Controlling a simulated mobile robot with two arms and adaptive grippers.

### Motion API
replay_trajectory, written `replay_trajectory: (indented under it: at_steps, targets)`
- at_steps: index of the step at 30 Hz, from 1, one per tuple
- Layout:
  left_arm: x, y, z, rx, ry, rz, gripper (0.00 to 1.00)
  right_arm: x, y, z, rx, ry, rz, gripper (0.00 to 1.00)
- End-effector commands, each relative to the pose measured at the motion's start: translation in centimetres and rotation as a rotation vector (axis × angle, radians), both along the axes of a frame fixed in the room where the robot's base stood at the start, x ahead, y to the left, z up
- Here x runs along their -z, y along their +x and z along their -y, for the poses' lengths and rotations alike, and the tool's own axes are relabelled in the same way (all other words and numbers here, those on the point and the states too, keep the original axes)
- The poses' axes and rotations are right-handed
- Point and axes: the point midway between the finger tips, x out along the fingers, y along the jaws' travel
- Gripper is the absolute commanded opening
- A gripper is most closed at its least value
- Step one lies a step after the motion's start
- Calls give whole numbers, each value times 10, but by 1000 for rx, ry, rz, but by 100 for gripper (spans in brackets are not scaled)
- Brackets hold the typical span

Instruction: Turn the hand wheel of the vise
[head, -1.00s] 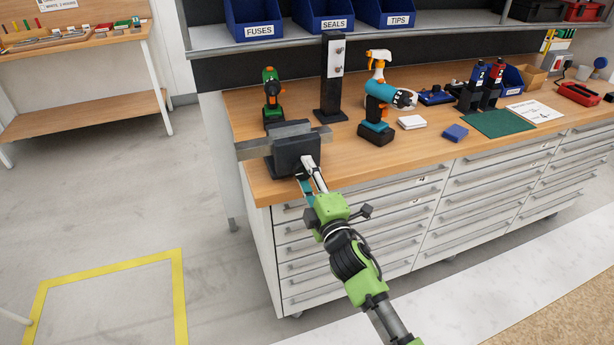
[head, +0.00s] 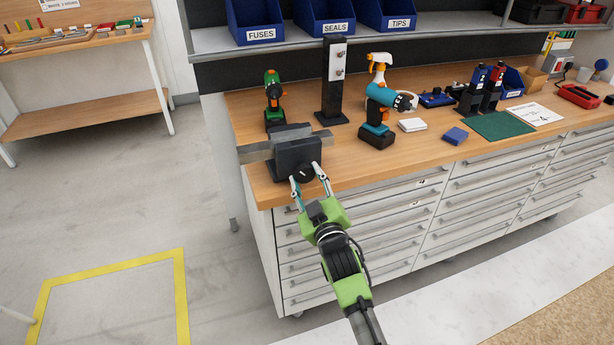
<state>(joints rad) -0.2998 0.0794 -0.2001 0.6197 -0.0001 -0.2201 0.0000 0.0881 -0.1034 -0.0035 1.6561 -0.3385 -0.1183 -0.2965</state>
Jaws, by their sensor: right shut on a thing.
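The vise (head: 297,154), a dark grey block with a long metal jaw bar, stands at the left front corner of the wooden workbench. Its round black hand wheel (head: 303,173) faces the front, with a small light mark on it. My right gripper (head: 308,175) comes from below and is shut on the hand wheel, one finger at its left side and one at its right. The lower edge of the wheel is close to the bench's front edge. My left gripper is not in view.
A green drill (head: 273,98) stands behind the vise, and a black post (head: 333,85) behind it to the right. A teal drill (head: 380,110) and a spray bottle (head: 378,65) stand farther right. Drawers (head: 390,215) lie below the bench. The floor at left is clear.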

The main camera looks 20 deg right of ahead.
Motion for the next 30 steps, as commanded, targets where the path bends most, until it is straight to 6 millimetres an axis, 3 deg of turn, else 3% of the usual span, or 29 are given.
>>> replay_trajectory:
  at_steps: [9, 26, 27, 29, 30]
  targets:
    - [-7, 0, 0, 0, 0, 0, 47, 8, -2, -1, 0, 134, -21, 16]
    - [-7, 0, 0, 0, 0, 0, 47, 10, -2, -1, 2, 164, -25, 16]
    - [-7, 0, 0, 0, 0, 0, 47, 10, -2, -1, 2, 163, -25, 43]
    - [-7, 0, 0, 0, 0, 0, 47, 9, -2, -1, 1, 163, -24, 55]
    - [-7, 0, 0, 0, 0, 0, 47, 8, -2, -1, 1, 163, -22, 55]
